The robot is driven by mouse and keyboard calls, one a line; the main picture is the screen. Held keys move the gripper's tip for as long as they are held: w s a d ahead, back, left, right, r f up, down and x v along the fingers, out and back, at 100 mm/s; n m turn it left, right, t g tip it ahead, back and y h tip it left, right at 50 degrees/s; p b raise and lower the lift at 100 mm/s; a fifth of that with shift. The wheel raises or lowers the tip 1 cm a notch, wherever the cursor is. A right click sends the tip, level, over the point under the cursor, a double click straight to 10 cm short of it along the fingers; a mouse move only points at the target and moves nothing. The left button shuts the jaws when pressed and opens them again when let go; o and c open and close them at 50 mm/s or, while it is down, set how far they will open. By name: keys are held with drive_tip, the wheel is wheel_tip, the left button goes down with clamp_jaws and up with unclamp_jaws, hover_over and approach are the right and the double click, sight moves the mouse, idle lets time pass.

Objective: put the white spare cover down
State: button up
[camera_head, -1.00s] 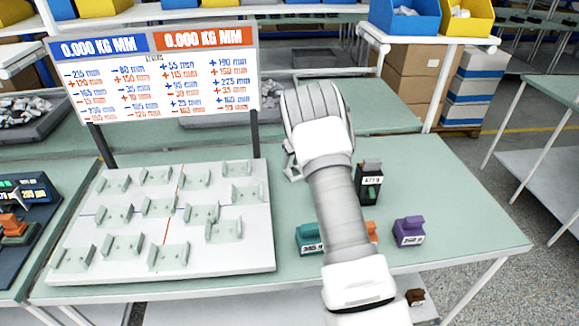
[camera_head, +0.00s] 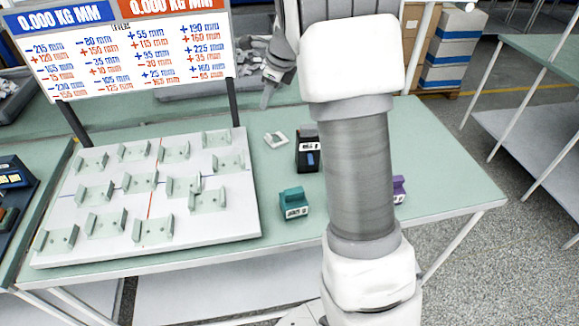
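A small white piece with a dark opening (camera_head: 275,139), which looks like the white spare cover, lies on the green table between the slotted board and a black device (camera_head: 307,150). My gripper (camera_head: 268,92) is beyond and above it, at the left of my arm. A grey finger points down and appears apart from the white piece. The rest of the gripper is hidden or cut off, so I cannot tell its opening or whether it holds anything.
A white board (camera_head: 150,205) with several grey-green holders fills the table's left. A sign (camera_head: 125,55) stands behind it. A teal block (camera_head: 293,204) is right of the board. A purple block (camera_head: 399,189) shows partly behind my arm. The table's right side is clear.

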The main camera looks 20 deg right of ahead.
drive_tip(key=s+a+r+n, duration=0.3)
drive_tip(key=s+r+n, duration=0.2)
drive_tip(key=s+n, duration=0.3)
drive_tip(key=s+a+r+n, duration=0.4)
drive_tip(key=s+r+n, duration=0.15)
drive_tip(key=s, duration=0.45)
drive_tip(key=s+a+f+n+t+h, duration=0.1)
drive_tip(key=s+f+n, duration=0.1)
drive_tip(key=s+n, duration=1.1)
drive_tip(key=s, duration=0.3)
drive_tip(key=shift+s+a, duration=0.25)
drive_tip(key=shift+s, duration=0.05)
drive_tip(key=shift+f, duration=0.1)
drive_tip(key=shift+d, duration=0.1)
